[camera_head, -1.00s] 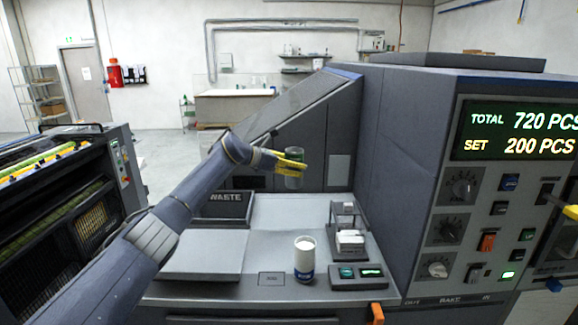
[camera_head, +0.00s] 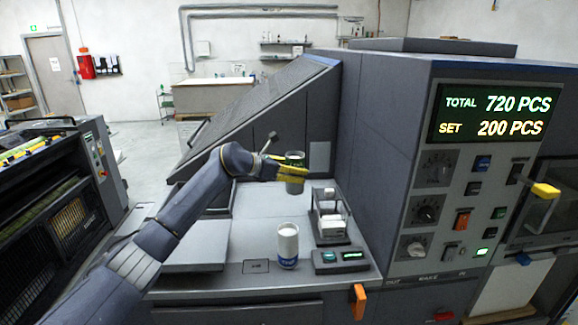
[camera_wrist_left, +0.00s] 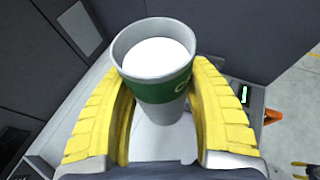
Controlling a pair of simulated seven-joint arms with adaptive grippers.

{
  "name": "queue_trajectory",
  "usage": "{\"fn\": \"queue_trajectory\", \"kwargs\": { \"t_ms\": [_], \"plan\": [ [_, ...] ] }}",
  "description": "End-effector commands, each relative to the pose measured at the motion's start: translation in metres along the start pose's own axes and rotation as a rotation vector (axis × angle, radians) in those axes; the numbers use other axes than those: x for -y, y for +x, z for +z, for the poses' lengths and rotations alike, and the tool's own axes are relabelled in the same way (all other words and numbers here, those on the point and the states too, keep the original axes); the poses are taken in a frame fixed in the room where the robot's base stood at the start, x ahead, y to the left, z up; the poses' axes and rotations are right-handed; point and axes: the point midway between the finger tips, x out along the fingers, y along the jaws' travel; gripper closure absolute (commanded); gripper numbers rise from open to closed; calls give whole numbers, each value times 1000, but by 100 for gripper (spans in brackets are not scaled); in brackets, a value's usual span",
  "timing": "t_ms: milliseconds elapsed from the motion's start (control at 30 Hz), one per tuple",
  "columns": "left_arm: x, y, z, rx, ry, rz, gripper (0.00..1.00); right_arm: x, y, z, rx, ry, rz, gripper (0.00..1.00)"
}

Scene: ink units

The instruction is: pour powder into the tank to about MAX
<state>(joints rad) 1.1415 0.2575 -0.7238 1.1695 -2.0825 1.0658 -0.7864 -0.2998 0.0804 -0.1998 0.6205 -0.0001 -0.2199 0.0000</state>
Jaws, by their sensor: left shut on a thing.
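My left gripper (camera_head: 290,172) is shut around a grey cup with a green band (camera_head: 294,160) and holds it upright above the counter, level with the machine's sloped side. In the left wrist view the same cup (camera_wrist_left: 160,118) sits between the two yellow fingers (camera_wrist_left: 160,125), with white powder (camera_wrist_left: 160,58) inside, below the rim. A second, pale cup with a blue band (camera_head: 288,246) stands upright on the counter below, apart from the gripper. I cannot tell which thing is the tank, and no MAX mark is readable.
A small clear-sided unit with white items (camera_head: 331,215) stands right of the blue-banded cup, behind a small dark box with a lit green display (camera_head: 340,260). The large control panel (camera_head: 455,215) closes off the right. A flat grey lid (camera_head: 195,245) lies at the left.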

Motion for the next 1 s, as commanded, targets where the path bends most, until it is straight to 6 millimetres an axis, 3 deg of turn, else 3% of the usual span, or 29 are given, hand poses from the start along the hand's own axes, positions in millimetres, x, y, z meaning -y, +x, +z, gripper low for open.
{"fn": "queue_trajectory", "kwargs": {
  "t_ms": [600, 867, 1000],
  "plan": [
    [48, 27, -30, 0, 2, -1, 81, 0, 0, 0, 1, 0, 0, 56],
    [50, 42, -47, -182, 90, 37, 81, 0, 0, 0, 1, 0, 0, 56],
    [53, 45, -40, -257, 126, 51, 81, 1, 0, 0, 1, 0, -1, 56]
  ]
}}
